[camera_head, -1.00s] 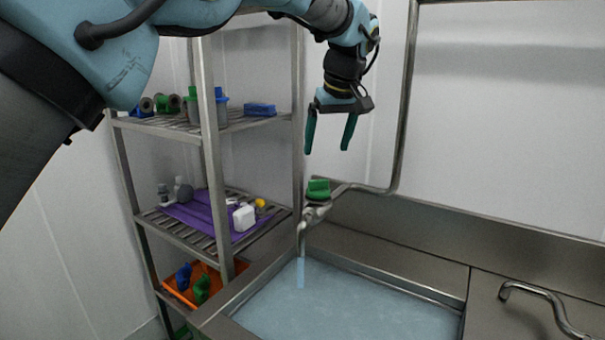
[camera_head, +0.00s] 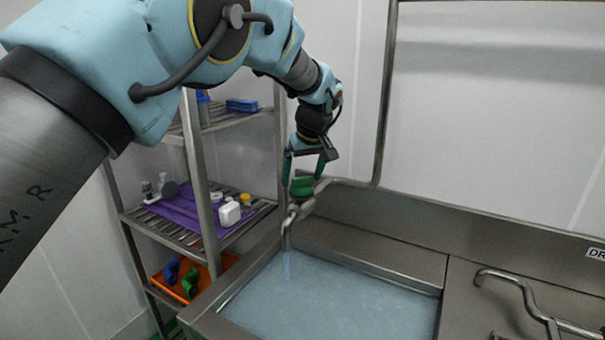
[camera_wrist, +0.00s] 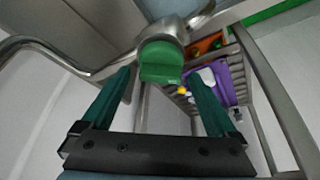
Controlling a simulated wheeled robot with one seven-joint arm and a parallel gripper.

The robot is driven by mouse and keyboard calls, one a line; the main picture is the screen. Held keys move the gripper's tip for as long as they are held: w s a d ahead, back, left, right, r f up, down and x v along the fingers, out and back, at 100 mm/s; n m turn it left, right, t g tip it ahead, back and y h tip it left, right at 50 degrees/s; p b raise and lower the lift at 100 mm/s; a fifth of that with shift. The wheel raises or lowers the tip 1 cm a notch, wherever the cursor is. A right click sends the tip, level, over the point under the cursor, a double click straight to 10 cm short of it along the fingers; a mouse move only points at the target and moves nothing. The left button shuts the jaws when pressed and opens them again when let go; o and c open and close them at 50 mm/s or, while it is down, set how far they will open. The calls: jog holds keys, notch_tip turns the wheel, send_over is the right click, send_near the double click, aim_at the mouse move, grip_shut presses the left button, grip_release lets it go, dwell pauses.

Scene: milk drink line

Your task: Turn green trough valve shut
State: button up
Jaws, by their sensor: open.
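The green trough valve (camera_head: 302,186) is a green knob on top of the metal tap (camera_head: 293,212) over the trough. Water (camera_head: 286,265) runs from the spout into the filled trough (camera_head: 330,302). My gripper (camera_head: 304,180) is open, pointing down, with its two dark green fingers at the knob's height or just above it. In the wrist view the green knob (camera_wrist: 161,62) lies between and beyond the fingertips of my gripper (camera_wrist: 163,75), with a gap on both sides. I cannot tell whether a finger touches it.
A metal rack (camera_head: 203,200) stands left of the trough, holding a purple mat (camera_head: 180,212) with small items and an orange tray (camera_head: 212,275). A metal pipe (camera_head: 384,100) rises behind the tap. Another curved tap (camera_head: 520,290) is at the right.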

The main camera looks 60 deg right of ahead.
jog(key=shift+c, duration=0.3)
jog(key=c, duration=1.3)
jog(key=shift+f+m+b, duration=0.1)
jog(key=shift+m+b, duration=0.2)
jog(key=shift+w+m+b, duration=0.1)
jog(key=shift+m+b, duration=0.4)
jog(key=m+g+h+b, duration=0.1)
jog(key=m, duration=0.1)
jog(key=shift+a+m, duration=0.1)
jog(key=shift+m, duration=0.2)
jog(key=m+g, duration=0.1)
jog(key=m, duration=0.1)
jog(key=shift+w+m+h, duration=0.15)
jog(key=shift+m+h, duration=0.15)
jog(key=shift+m+g, duration=0.7)
jog(key=shift+m, duration=1)
